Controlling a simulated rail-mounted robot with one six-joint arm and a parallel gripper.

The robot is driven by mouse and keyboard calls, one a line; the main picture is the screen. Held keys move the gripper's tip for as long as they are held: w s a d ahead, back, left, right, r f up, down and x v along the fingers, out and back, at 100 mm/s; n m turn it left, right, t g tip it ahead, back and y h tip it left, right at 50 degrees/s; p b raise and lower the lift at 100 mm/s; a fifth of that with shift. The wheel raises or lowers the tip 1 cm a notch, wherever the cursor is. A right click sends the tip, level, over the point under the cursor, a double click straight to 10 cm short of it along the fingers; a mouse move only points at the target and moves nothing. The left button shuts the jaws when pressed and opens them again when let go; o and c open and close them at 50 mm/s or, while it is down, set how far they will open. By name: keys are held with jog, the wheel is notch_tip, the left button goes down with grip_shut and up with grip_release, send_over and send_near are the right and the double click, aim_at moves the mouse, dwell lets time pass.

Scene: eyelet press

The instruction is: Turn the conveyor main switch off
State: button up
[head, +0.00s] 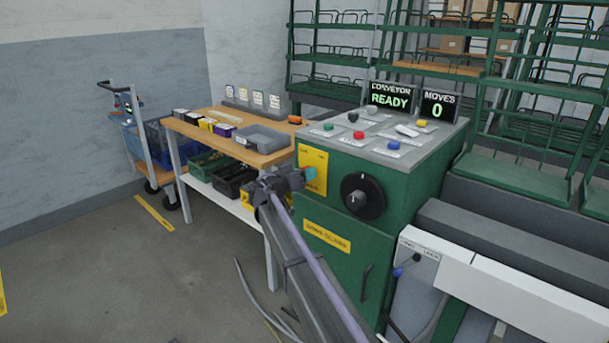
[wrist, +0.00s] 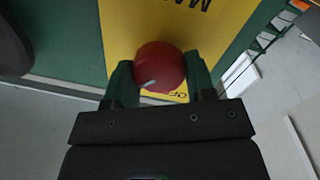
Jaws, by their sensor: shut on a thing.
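The main switch is a round red knob (wrist: 160,62) on a yellow plate (wrist: 122,30) on the green cabinet. In the wrist view, part of the plate's lettering shows upside down, and a short white mark on the knob points down and left. My gripper (wrist: 160,74) has one green finger on each side of the knob and is shut on it. In the head view, the yellow plate (head: 314,157) is on the cabinet's left face, with my gripper (head: 309,174) at it. The knob is mostly hidden there.
A black dial (head: 363,196) sits right of the plate. The cabinet top carries several coloured buttons and screens reading CONVEYOR READY (head: 390,98) and MOVES 0 (head: 438,105). A wooden bench (head: 205,133) with trays stands left, close to my gripper.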

jog(key=shift+c, duration=1.4)
jog(key=shift+n, duration=0.4)
jog(key=n, duration=0.3)
jog(key=shift+f+b, duration=0.15)
jog(key=shift+b, duration=0.2)
jog(key=n, duration=0.3)
jog(key=shift+n+t+b, duration=0.3)
jog(key=shift+n, duration=0.1)
jog(key=n, duration=0.4)
jog(key=shift+f+n+t, duration=0.1)
jog(key=shift+n+t, duration=0.3)
jog(key=n, duration=0.4)
jog(key=shift+b, duration=0.4)
jog(key=shift+n+y, duration=0.3)
jog(key=shift+n, duration=0.1)
